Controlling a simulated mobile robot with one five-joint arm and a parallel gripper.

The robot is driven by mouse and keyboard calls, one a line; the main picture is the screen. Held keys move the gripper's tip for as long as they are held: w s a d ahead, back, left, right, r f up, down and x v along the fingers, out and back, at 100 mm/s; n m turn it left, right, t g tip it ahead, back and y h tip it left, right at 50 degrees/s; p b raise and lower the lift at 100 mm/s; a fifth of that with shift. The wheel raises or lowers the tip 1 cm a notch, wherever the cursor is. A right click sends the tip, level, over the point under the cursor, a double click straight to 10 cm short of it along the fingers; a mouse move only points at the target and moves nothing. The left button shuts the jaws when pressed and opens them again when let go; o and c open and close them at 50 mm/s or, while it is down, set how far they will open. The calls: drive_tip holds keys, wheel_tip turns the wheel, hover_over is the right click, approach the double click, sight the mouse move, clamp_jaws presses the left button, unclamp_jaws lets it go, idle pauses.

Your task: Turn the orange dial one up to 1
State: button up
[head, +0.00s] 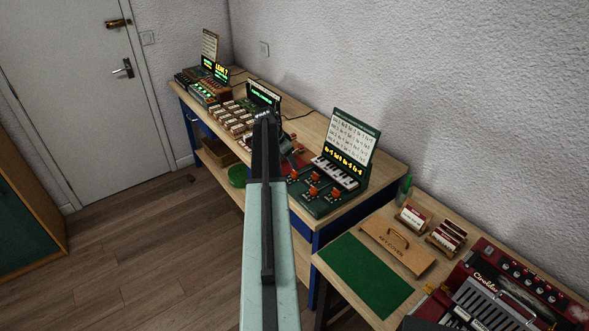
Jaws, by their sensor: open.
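Several small orange dials (314,177) sit on the front of a green device (345,165) with a row of white keys, a yellow lit display and an upright white printed card. The dials' settings are too small to read. My pale green arm rises through the middle of the head view. My gripper (265,117) is at its far end, left of the orange dials and apart from them. It is open, and its fingers are small and dark against the equipment behind. The arm hides part of the bench.
Left of the arm, the wooden bench (389,172) holds brown blocks (234,119) and devices with green and yellow displays. Wooden floor (150,260) is clear at left.

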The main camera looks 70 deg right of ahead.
sight(295, 172)
drive_tip(key=b+x, duration=0.6)
drive_tip(key=x, duration=0.1)
drive_tip(key=shift+w+a+f+b, duration=0.15)
drive_tip(key=shift+a+b, duration=0.05)
drive_tip(key=shift+b, duration=0.15)
drive_tip(key=shift+d+f+b, duration=0.2)
drive_tip(key=shift+f+b, duration=0.2)
drive_tip(key=shift+r, duration=0.1)
clamp_jaws()
drive_tip(key=shift+d, duration=0.15)
